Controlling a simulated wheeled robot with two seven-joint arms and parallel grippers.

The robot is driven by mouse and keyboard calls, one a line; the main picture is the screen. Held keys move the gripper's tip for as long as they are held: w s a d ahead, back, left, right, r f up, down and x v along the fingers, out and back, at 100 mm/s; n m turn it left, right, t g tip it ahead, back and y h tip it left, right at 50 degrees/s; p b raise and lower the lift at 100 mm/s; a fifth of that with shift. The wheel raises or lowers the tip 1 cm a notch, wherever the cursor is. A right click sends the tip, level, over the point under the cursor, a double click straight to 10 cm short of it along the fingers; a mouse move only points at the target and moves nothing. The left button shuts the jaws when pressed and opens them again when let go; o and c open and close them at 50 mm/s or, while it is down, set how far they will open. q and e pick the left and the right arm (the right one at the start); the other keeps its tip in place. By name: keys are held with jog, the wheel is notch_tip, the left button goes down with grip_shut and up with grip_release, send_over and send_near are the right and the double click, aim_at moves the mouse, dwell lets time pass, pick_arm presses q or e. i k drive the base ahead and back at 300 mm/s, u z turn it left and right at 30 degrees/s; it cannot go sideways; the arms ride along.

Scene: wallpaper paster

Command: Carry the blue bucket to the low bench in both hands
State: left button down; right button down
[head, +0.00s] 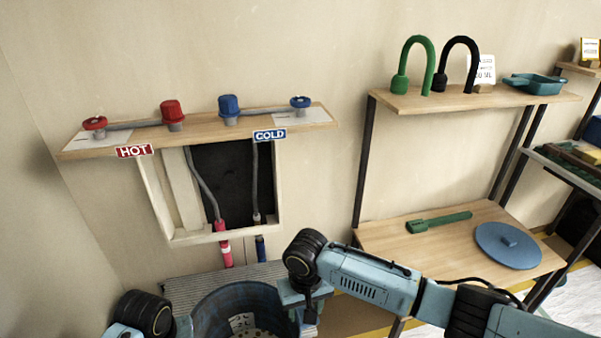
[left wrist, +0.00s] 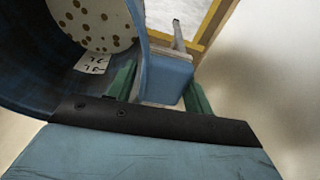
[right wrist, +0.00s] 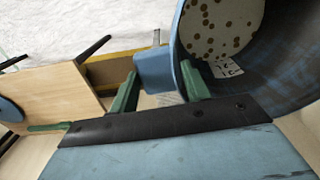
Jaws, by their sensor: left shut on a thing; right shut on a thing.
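The blue bucket (head: 209,308) is at the bottom of the head view, its near part cut off by the frame edge. Its inside shows a pale, brown-spotted bottom and a small white label. My right gripper (head: 305,297) is at the bucket's right side. In the right wrist view its green fingers (right wrist: 160,84) are shut on a blue lug on the bucket's side. In the left wrist view my left gripper (left wrist: 160,88) is shut on the opposite lug. A low grey ridged surface (head: 178,286), possibly the low bench, lies behind the bucket; whether they touch is hidden.
A wooden shelf (head: 290,119) with red and blue valves is on the wall, above a recess with pipes. Red (head: 224,249) and blue (head: 260,247) pipe ends hang behind the bucket. A two-level rack (head: 385,236) stands right, holding a green tool and a blue disc.

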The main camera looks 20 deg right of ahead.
aim_at(424, 269)
jog(key=z, duration=2.8)
jog(key=i, duration=1.7)
jog(key=u, duration=1.95)
